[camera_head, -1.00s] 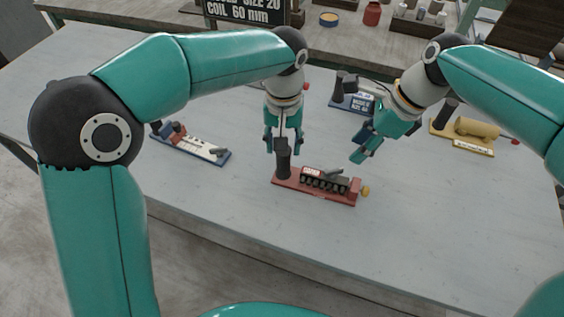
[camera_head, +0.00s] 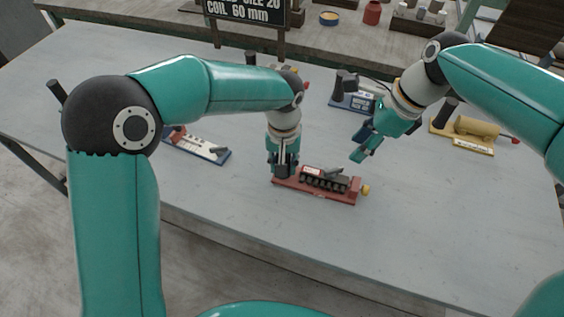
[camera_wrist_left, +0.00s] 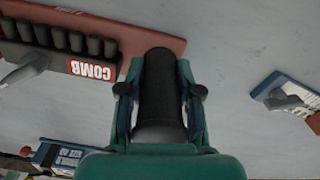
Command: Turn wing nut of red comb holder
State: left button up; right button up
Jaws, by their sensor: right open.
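The red comb holder (camera_head: 318,195) lies on the table, with a row of black comb teeth (camera_head: 322,182), a yellow knob (camera_head: 366,190) at its right end and a grey lever-like piece (camera_head: 334,172) on top. I cannot tell which part is the wing nut. My left gripper (camera_head: 284,168) is down at the holder's left end, its fingers on both sides of the upright black post (camera_wrist_left: 160,90), with narrow gaps seeming to show. In the left wrist view the COMB label (camera_wrist_left: 92,70) is left of the post. My right gripper (camera_head: 361,152) is open and empty above the table.
A blue-based holder (camera_head: 205,148) lies to the left, another blue one (camera_head: 350,103) behind, and a yellow one (camera_head: 470,133) at the right. A black sign (camera_head: 245,12) stands at the back. The table front is clear.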

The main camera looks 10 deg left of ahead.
pick_arm(q)
grip_shut()
pick_arm(e)
jog(key=shift+c, duration=0.7)
notch_tip(320, 180, up, 2)
jog(key=m+h, duration=0.4)
jog(key=m, duration=2.5)
send_over(332, 169)
jog(key=shift+m, duration=0.3)
notch_tip(332, 169, down, 11)
jog(key=shift+f, duration=0.1)
